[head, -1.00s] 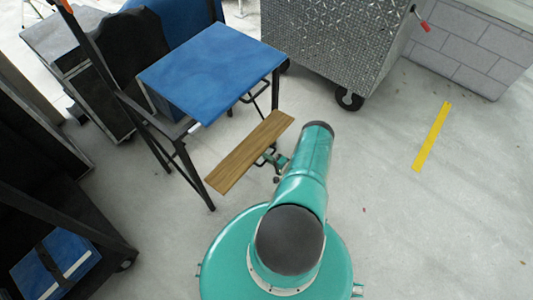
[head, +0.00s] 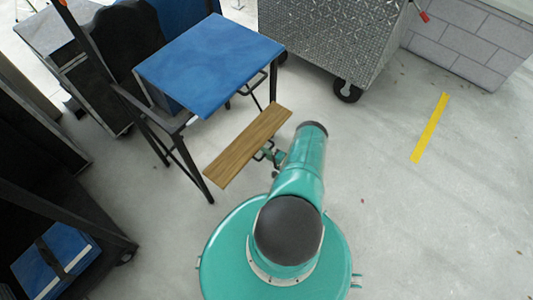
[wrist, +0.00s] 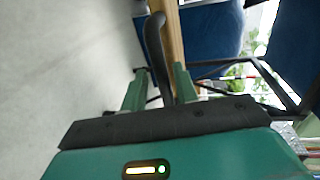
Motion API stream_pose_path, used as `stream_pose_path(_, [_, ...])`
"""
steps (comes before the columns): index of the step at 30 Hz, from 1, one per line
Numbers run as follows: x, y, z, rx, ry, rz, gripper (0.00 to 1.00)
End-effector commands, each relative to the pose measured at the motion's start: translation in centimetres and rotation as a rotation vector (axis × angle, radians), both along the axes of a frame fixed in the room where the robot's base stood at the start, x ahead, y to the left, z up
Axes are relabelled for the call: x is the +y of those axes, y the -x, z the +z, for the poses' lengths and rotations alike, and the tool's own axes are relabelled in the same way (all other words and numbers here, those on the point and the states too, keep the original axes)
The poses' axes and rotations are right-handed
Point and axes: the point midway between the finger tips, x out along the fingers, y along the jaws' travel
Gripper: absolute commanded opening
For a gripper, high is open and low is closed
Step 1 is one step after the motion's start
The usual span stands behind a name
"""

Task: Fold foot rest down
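The foot rest is a wooden board (head: 247,146) in front of a tall chair with a blue seat (head: 210,62). In the head view its broad face shows, and it stands out from the chair's front legs. In the wrist view the board (wrist: 174,38) is seen nearly edge-on, with a dark curved bar (wrist: 154,42) beside it. My gripper (wrist: 159,88) has its two green fingers apart, with the dark bar between them; I cannot tell whether they touch it. In the head view my gripper (head: 276,157) is small beside the board's right edge, partly hidden by my arm.
A metal-plated cart (head: 335,40) on casters stands behind, right of the chair. Dark shelving (head: 50,215) stands at the left. A yellow floor strip (head: 430,127) lies on open concrete at the right.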

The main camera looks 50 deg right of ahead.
Motion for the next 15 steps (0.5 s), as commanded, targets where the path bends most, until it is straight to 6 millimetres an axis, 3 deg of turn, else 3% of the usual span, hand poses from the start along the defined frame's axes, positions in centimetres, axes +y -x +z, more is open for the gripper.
stream_pose_path(8, [-0.1, 0.2, 0.1, -0.002, 0.000, 0.000, 0.30])
stream_pose_path(15, [-0.2, 3.5, 0.7, 0.000, -0.002, -0.002, 0.30])
